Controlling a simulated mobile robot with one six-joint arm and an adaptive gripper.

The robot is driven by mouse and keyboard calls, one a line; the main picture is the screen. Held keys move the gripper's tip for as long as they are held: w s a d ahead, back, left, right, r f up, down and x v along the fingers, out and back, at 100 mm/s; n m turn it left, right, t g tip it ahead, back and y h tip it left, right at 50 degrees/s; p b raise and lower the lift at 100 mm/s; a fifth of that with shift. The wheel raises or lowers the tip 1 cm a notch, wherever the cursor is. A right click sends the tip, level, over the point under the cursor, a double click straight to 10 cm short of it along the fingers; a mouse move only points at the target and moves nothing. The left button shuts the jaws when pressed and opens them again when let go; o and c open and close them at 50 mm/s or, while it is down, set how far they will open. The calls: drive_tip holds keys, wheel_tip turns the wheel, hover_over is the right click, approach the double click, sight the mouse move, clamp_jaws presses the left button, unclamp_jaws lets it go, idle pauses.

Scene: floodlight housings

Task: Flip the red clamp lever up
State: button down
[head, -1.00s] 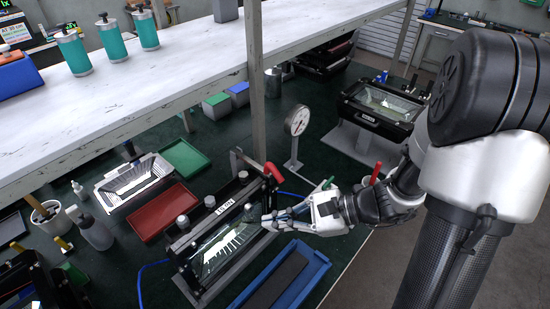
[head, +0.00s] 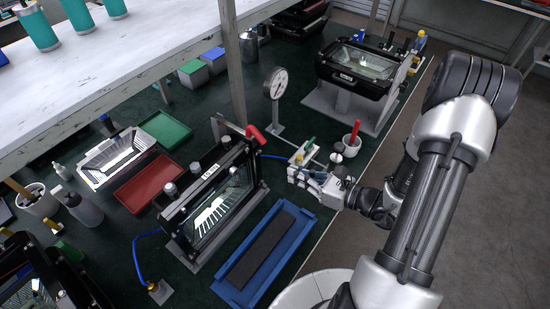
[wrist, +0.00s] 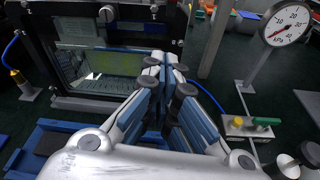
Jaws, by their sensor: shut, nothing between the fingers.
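The red clamp lever (head: 257,136) is at the far right end of the black floodlight housing (head: 212,196), by a grey bracket. It slants down to the right in the head view. I cannot make it out in the wrist view. My gripper (head: 293,173) is to the right of the housing, apart from the lever and on its near right side. Its fingers are shut and empty. In the wrist view the closed fingers (wrist: 166,66) point toward the housing front (wrist: 105,65), with its glass and lit panel behind them.
A dial gauge (head: 275,84) stands beyond the lever. A small valve block with green and yellow knobs (head: 303,152) is close beyond my gripper. A blue tray (head: 296,247) lies in front. A shelf post (head: 233,75) rises behind the housing.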

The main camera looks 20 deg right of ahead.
drive_tip(key=w+a+r, duration=0.1)
drive_tip(key=w+a, duration=0.4)
drive_tip(key=w, duration=0.2)
drive_tip(key=shift+w+a+r+b, duration=0.2)
drive_tip(key=shift+w+r+b, duration=0.15)
drive_tip(key=shift+b, duration=0.1)
drive_tip(key=shift+s, duration=0.1)
